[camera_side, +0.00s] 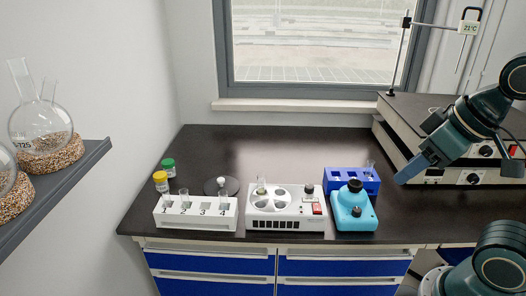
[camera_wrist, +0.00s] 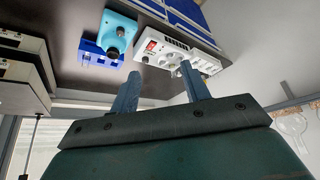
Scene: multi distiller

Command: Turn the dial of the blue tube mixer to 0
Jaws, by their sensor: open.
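The blue tube mixer (camera_side: 344,219) is a light-blue device standing at the front of the black bench, right of centre. It has a black cup (camera_side: 354,186) on top and a small black dial (camera_side: 356,212) on its sloping front. The dial's number markings are too small to read. The mixer also shows upside down in the wrist view (camera_wrist: 128,20), with the dial (camera_wrist: 120,31) in sight. My gripper (camera_side: 404,176) is up and to the right of the mixer, apart from it. In the wrist view its two fingers (camera_wrist: 160,74) are spread with nothing between them.
A dark-blue tube rack (camera_side: 335,175) stands just behind the mixer. A white device with a red switch (camera_side: 285,210) is close on its left, and a numbered white rack (camera_side: 195,213) is further left. Grey boxes with knobs (camera_side: 470,177) stand at right. The bench behind is mostly clear.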

